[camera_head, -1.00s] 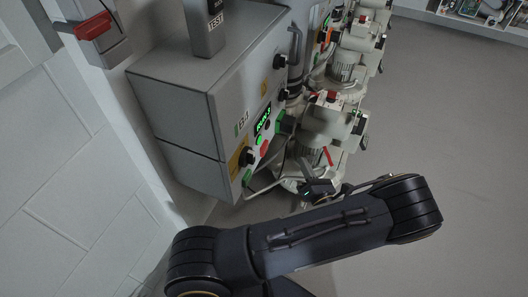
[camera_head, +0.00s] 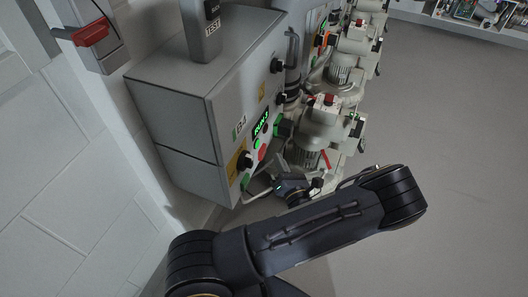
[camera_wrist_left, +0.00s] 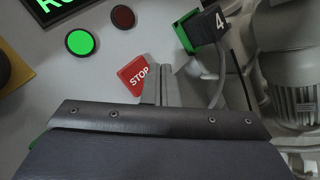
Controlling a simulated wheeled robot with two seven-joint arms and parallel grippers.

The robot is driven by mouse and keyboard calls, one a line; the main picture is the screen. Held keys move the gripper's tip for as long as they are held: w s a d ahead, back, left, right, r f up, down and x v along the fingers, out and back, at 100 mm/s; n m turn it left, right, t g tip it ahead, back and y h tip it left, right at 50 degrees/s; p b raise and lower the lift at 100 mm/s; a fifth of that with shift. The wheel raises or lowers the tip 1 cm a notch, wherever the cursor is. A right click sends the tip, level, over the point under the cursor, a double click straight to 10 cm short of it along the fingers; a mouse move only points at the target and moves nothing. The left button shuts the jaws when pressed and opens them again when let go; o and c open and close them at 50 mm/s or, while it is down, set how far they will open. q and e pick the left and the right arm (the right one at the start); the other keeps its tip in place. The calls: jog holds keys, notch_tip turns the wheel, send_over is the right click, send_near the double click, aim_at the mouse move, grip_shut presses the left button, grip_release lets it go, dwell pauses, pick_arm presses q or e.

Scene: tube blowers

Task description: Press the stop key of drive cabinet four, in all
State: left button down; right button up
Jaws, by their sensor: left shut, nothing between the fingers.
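The red STOP key (camera_wrist_left: 137,76) shows in the left wrist view, below a lit green lamp (camera_wrist_left: 80,42) and a dark red lamp (camera_wrist_left: 123,17). In the head view, the grey drive cabinet (camera_head: 190,118) carries a lit green display (camera_head: 262,124) and the red key (camera_head: 262,152) on its front. My left gripper (camera_head: 276,183) is shut and empty, close to the lower part of the cabinet front. In the wrist view its grey fingers (camera_wrist_left: 160,82) lie just right of the STOP key. I cannot tell whether they touch it. My right gripper is not in view.
A black plug marked 4 (camera_wrist_left: 205,30) with a cable is right of the key. A pump motor (camera_head: 320,125) stands beside the cabinet, with more units behind. A red-handled switch box (camera_head: 90,35) is on the left wall. Open floor (camera_head: 450,130) lies at right.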

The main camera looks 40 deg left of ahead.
pick_arm(q)
jog(key=shift+s+a, duration=0.2)
jog(key=shift+a, duration=0.5)
jog(key=shift+a, duration=0.15)
dwell(1.5)
jog(key=shift+a, duration=0.25)
jog(key=shift+s+a+p, duration=0.15)
jog(key=shift+a+p, duration=0.25)
dwell(0.8)
jog(key=shift+d, duration=0.8)
jog(key=shift+w, duration=0.2)
jog(key=shift+w+d, duration=0.2)
jog(key=shift+d, duration=0.6)
jog(key=shift+w+d, duration=0.15)
jog(key=shift+d, duration=0.7)
jog(key=shift+w+d, duration=0.2)
jog(key=shift+d, duration=0.6)
